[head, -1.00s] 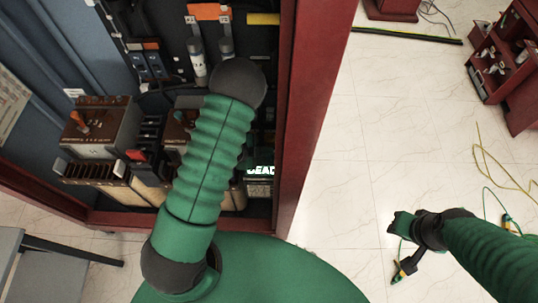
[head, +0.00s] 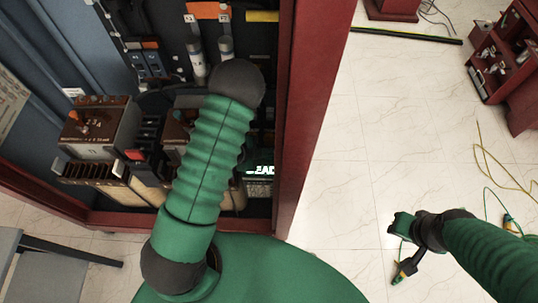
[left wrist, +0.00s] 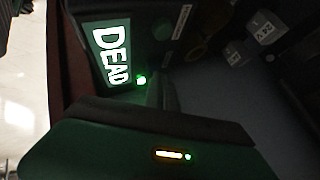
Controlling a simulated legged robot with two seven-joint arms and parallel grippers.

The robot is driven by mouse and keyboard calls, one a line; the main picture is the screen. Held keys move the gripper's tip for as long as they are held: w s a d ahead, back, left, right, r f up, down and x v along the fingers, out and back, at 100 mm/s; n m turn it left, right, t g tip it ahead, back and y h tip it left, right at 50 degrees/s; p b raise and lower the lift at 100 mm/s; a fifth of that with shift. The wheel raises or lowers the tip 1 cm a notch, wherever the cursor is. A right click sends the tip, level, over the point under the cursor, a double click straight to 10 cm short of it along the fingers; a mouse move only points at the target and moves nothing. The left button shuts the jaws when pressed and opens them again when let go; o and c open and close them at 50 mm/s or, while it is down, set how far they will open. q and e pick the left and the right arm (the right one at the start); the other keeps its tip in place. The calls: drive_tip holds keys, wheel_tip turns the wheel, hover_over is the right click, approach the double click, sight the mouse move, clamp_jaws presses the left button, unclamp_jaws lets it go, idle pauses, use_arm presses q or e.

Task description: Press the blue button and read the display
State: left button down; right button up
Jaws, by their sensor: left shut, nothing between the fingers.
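The lit display (left wrist: 110,54) reads DEAD in white letters on green in the left wrist view. It also shows in the head view (head: 260,170), low in the cabinet at the right edge of my left forearm. A small green-lit spot (left wrist: 141,80) glows beside the lettering. I cannot make out a blue button. My left gripper (left wrist: 161,88) is shut and empty, its dark fingertips close beside the lit spot; I cannot tell whether they touch. In the head view my left forearm hides this gripper. My right gripper (head: 402,226) hangs over the floor at lower right; its jaw state is unclear.
A red-framed cabinet (head: 311,110) holds brown transformer boxes (head: 98,130) and several wired parts. A red rack (head: 497,60) stands at upper right. Yellow and green cables (head: 488,160) lie on the pale floor. A grey table edge (head: 50,268) is at lower left.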

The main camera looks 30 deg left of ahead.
use_arm(q)
drive_tip(key=shift+f, duration=0.25)
idle(0.4)
drive_tip(key=shift+r+p, duration=0.65)
drive_tip(key=shift+r, duration=0.2)
wheel_tip(320, 180, up, 5)
drive_tip(key=p, duration=0.4)
drive_tip(key=shift+r+p, duration=0.1)
drive_tip(key=shift+p, duration=0.25)
drive_tip(key=shift+a, duration=0.1)
